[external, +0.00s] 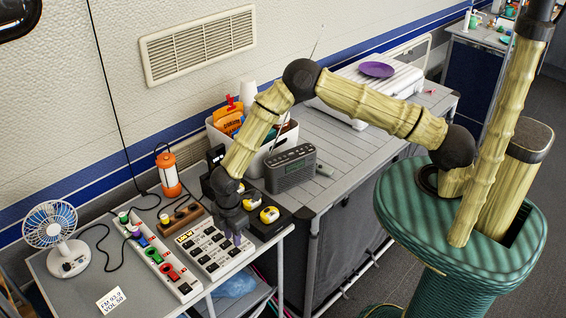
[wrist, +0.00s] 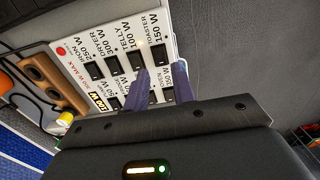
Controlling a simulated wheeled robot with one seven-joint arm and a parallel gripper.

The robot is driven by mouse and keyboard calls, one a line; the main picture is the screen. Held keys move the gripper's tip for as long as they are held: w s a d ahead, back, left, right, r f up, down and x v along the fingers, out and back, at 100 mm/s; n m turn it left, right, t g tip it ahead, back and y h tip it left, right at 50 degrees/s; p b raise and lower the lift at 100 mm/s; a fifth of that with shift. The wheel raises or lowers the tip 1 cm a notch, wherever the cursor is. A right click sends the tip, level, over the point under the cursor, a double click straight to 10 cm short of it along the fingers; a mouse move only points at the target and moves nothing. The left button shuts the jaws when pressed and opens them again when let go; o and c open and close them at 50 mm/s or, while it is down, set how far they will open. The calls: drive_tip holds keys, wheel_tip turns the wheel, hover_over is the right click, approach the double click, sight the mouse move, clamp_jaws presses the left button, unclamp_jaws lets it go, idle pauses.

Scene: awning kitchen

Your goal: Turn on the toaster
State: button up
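A white switch panel (external: 217,270) lies on the grey table, with rows of black rocker switches and printed appliance labels. In the wrist view the panel (wrist: 70,38) shows a "TOASTER 150 W" label above a black switch (wrist: 158,55) at the end of its row. I cannot tell that switch's position. My gripper (external: 233,238) points down over the panel's right part. In the wrist view its two purple fingers (wrist: 162,78) are apart with nothing between them, their tips close to the toaster switch. Whether they touch the panel is unclear. The fingers hide parts of the other row.
A white power strip (external: 160,258) with coloured plugs lies left of the panel. A wooden block (external: 180,218), an orange lantern (external: 168,175) and a fan (external: 55,235) stand nearby. Yellow-topped items (external: 269,215) and a radio (external: 291,170) are to the right.

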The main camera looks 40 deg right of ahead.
sight(234, 251)
drive_tip(key=shift+f+p, duration=0.45)
drive_tip(key=shift+f, duration=1.85)
